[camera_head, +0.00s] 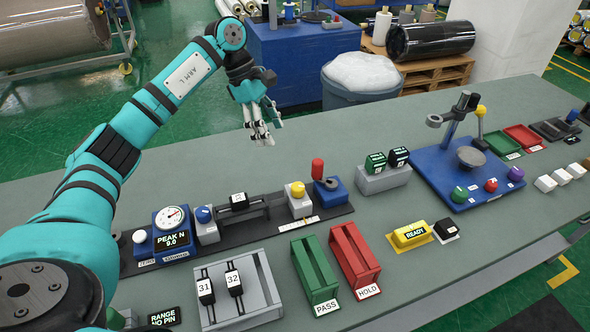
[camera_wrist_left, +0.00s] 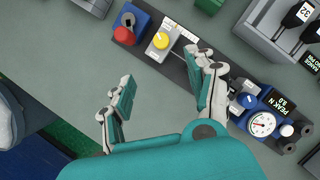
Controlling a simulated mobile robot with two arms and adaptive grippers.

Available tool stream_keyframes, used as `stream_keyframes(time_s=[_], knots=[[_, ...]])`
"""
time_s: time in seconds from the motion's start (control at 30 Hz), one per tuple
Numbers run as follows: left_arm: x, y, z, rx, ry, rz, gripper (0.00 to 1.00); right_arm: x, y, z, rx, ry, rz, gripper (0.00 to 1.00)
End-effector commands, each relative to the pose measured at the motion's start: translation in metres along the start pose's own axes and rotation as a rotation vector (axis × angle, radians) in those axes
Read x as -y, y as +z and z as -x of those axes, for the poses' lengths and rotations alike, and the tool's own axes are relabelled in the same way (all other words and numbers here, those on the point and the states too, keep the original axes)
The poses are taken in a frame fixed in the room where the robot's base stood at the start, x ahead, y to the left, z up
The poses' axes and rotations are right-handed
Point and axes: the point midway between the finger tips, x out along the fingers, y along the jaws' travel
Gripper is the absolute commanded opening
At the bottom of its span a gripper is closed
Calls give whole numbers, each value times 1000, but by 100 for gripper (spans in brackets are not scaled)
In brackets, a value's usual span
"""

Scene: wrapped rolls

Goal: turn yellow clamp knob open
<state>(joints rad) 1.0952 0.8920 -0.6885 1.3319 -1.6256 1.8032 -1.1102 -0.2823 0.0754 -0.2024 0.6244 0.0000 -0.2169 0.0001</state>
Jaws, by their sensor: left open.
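The yellow clamp knob (camera_head: 298,189) sits on a white block on the dark test rail. It also shows in the left wrist view (camera_wrist_left: 161,41), above the gap between my fingers. A matching blue knob (camera_head: 204,214) sits on another white block at the rail's left part. My left gripper (camera_head: 262,136) is open and empty, above the bench's back edge, apart from the yellow knob. In the wrist view its spread fingers (camera_wrist_left: 166,80) show, and the right finger covers part of the rail between the two knobs. My right gripper is not in view.
A red-handled lever (camera_head: 318,168) on a blue block stands just right of the yellow knob. A gauge box (camera_head: 172,225) is at the rail's left. Green (camera_head: 314,276) and red (camera_head: 354,258) trays lie in front. The bench behind the rail is clear.

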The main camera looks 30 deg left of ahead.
Motion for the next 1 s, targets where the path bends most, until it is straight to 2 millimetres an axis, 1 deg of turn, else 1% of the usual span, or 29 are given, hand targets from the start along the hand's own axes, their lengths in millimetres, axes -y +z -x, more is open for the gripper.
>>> stream_keyframes(time_s=[0.03, 0.1, 0.2, 0.27, 0.43, 0.6, 0.7, 0.8, 0.9, 1.0], knots=[[1, 0, -4, -4, -3, -1, 57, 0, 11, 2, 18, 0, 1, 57], [1, 0, -12, -4, -4, -1, 57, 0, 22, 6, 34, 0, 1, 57], [2, 0, -30, -2, -7, 0, 57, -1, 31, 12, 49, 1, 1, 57], [1, 1, -43, -1, -7, 1, 57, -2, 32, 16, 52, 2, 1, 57], [2, 2, -80, 1, -7, 1, 57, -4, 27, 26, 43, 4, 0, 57], [2, 2, -117, 1, -6, 2, 57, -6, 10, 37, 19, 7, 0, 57], [1, 2, -136, 1, -6, 2, 57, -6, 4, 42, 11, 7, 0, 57], [1, 2, -152, 2, -4, 2, 57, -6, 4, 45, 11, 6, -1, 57], [1, 1, -163, 2, -3, 2, 57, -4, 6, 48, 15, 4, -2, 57], [0, 1, -169, 1, -2, 1, 57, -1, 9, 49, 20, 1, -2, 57]])
